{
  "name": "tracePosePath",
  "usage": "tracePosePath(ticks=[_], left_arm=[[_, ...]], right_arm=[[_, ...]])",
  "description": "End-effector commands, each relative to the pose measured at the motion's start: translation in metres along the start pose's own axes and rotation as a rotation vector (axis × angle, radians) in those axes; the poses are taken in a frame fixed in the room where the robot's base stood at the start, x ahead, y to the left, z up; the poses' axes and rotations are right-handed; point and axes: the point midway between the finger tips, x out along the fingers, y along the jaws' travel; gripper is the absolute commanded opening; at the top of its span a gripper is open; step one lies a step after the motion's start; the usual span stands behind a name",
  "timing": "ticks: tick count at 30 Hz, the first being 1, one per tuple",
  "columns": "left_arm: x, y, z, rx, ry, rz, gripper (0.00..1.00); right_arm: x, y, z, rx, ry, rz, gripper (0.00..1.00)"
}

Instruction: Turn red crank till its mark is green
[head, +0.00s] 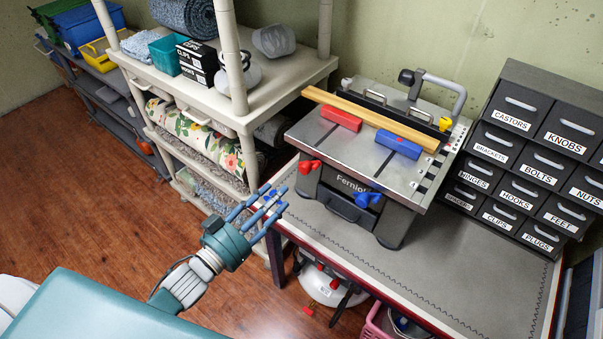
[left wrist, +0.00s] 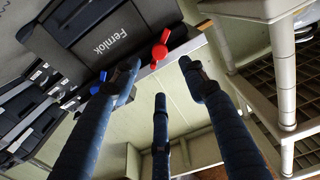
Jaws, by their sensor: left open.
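The red crank (head: 310,166) is on the front left of the grey Fernlok bench machine (head: 352,183), below its top edge. It also shows in the left wrist view (left wrist: 160,50), beside the Fernlok lettering. A blue crank (head: 367,199) is on the same front, further right. It also shows in the left wrist view (left wrist: 98,82). My left gripper (head: 270,200) is open and empty, left of and below the red crank, apart from it. In the left wrist view its fingers (left wrist: 160,75) are spread below the red crank. I cannot make out the crank's mark. My right gripper is not in view.
The machine stands on a grey-topped workbench (head: 450,265). On its top lie a red block (head: 341,119), a blue block (head: 398,145) and a wooden strip (head: 365,117). A cream shelf unit (head: 290,73) stands close left. Labelled drawers (head: 540,140) stand right.

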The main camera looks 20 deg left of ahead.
Motion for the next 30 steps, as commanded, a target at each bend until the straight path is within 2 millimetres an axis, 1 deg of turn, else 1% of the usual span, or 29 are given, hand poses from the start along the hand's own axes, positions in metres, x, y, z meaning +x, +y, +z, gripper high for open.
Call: tracePosePath(ticks=[1,5,12,15,18,21,24,30], left_arm=[[0.003,0.001,-0.004,0.000,0.006,0.002,0.43],[0.020,0.000,-0.005,-0.001,0.007,0.001,0.43],[0.067,0.000,-0.006,-0.002,0.006,0.000,0.43],[0.083,0.000,-0.005,0.001,0.005,0.000,0.43],[0.096,0.000,-0.004,0.000,0.004,0.000,0.43],[0.103,0.000,-0.003,0.000,0.003,0.000,0.43],[0.107,0.000,-0.002,0.000,0.003,0.000,0.43],[0.107,0.000,-0.002,0.000,0.003,0.000,0.43]], right_arm=[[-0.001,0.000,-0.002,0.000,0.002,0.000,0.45],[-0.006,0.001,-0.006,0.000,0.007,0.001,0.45],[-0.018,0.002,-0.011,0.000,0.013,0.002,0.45],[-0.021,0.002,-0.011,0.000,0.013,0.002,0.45],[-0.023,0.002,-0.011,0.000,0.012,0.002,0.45],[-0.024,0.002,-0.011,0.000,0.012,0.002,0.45],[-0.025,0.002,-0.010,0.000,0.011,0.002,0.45],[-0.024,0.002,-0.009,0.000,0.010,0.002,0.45]])
